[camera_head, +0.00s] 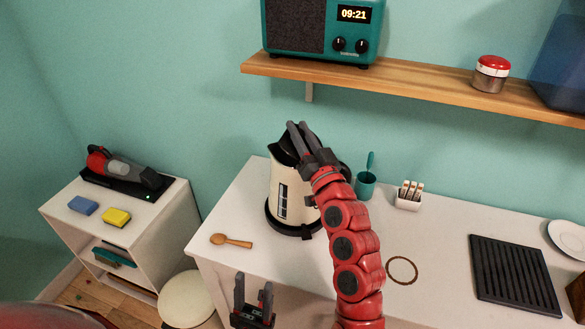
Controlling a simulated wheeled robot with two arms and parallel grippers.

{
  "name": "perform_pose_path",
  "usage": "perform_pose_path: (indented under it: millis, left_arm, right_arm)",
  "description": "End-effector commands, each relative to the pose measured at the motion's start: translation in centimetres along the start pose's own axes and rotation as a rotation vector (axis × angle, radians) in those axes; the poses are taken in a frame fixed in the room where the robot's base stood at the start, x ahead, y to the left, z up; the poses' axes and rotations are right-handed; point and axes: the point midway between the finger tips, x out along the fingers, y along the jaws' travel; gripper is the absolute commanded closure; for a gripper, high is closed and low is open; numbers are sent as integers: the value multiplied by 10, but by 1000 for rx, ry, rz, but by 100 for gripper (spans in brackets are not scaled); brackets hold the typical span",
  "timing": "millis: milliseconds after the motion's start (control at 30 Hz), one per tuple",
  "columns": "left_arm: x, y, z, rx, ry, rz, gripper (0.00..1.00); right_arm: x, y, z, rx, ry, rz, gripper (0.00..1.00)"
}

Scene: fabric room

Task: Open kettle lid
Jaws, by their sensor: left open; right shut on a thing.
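The cream and black kettle (282,190) stands upright on its black base on the white counter. My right gripper (298,132) is at the top of the kettle, shut on its black upper part. The gripper and red arm cover much of the lid and the kettle's right side, so I cannot tell whether it grips the lid or the handle, or how far the lid is raised. My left gripper (253,297) is open and empty, low in front of the counter's front edge, apart from the kettle.
A wooden spoon (231,241) lies left of the kettle. A teal cup (366,185), a small white holder (408,197), a brown ring (402,270) and a black ridged mat (514,274) are to the right. A wooden shelf (420,82) with a teal radio (295,25) hangs above.

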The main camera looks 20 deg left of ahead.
Motion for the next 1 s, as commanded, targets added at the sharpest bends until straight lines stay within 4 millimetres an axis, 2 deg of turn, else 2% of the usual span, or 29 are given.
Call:
perform_pose_path:
  millis: [33,400,700,1000]
  left_arm:
    - [-24,1,4,0,0,0,50]
    - [-84,4,14,0,0,0,50]
    - [-117,6,20,0,0,0,50]
    - [-133,7,23,0,0,0,50]
  right_arm:
    - [-3,6,6,32,37,-2,100]
    - [-12,15,-21,279,285,-2,100]
    - [-20,25,-34,451,452,0,100]
    - [-27,31,-44,551,557,-1,100]
